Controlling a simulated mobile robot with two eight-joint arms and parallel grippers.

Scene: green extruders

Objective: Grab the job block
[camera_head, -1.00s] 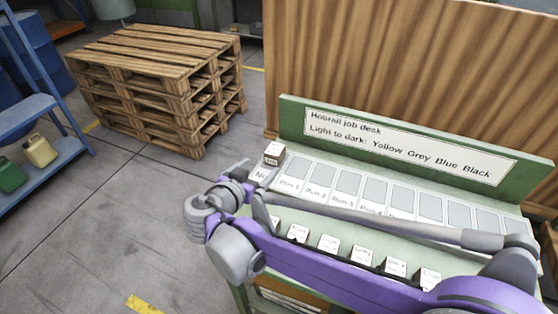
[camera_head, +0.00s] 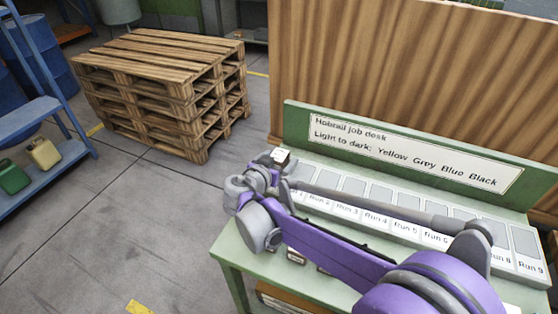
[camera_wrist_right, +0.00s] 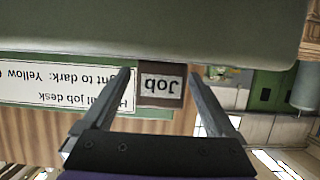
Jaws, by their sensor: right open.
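The job block (camera_head: 281,156) is a small dark block with a white label. It stands at the left end of the desk's raised strip in the head view. In the right wrist view the block (camera_wrist_right: 161,88) shows its "Job" label upside down between the two fingers. My right gripper (camera_head: 268,163) is at the block, its fingertips mostly hidden by my own wrist in the head view. In the wrist view the right gripper (camera_wrist_right: 160,74) is open, with a gap visible at the block's sides. My left gripper is not in view.
The green desk (camera_head: 232,254) carries a strip of Run slots (camera_head: 352,186) and a sign (camera_head: 400,152) reading "Light to dark: Yellow Grey Blue Black". Several labelled blocks at the front are largely hidden by my arm. Stacked pallets (camera_head: 165,75) stand on the floor to the left.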

